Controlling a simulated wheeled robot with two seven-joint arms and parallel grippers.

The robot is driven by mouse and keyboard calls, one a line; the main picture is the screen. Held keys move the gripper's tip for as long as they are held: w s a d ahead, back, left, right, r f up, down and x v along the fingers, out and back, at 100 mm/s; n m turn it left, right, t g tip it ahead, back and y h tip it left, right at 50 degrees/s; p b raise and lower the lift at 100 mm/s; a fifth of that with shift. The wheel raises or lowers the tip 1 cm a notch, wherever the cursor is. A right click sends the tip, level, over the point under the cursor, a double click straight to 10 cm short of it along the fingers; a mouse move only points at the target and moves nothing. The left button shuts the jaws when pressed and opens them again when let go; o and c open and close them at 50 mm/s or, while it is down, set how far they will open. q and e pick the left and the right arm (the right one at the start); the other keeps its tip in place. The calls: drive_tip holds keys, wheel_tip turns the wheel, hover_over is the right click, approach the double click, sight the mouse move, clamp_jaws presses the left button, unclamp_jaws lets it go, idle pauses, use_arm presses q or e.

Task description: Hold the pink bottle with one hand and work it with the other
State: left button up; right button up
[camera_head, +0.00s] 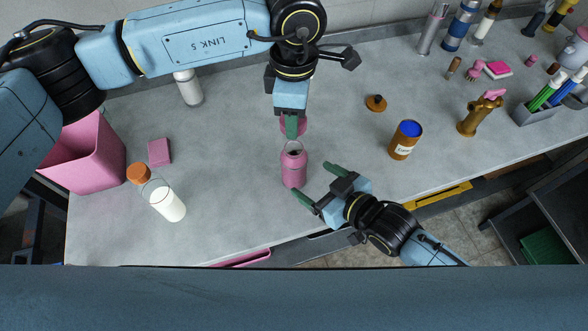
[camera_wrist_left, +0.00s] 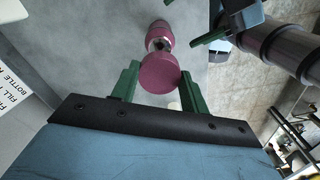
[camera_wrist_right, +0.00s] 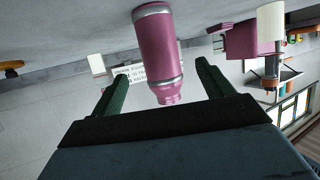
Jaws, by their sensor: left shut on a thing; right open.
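The pink bottle (camera_head: 293,169) stands upright on the grey bench near its front edge, with its mouth uncovered. It also shows in the left wrist view (camera_wrist_left: 159,33) and, upside down, in the right wrist view (camera_wrist_right: 158,50). My left gripper (camera_head: 291,128) is shut on the round pink lid (camera_wrist_left: 160,75), which is held just above the bottle, apart from its neck. The lid is partly hidden by the finger in the head view. My right gripper (camera_head: 319,184) is open beside the bottle at its right; its fingers point toward the bottle and look clear of it.
A white bottle (camera_head: 171,205), a pink block (camera_head: 159,152) and a pink bin (camera_head: 90,155) are at the left. The bench between the bin and pink bottle has free room.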

drive_tip(key=x, duration=0.7)
drive_tip(key=shift+w+a+f, duration=0.25)
drive_tip(key=shift+c, duration=0.5)
drive_tip(key=c, duration=1.4)
use_arm(q)
hover_over(294, 151)
drive_tip(key=shift+d+f, duration=0.1)
drive_tip(key=shift+f, duration=2.4)
drive_tip(key=shift+f, duration=0.9)
drive_tip(key=shift+f, duration=0.55)
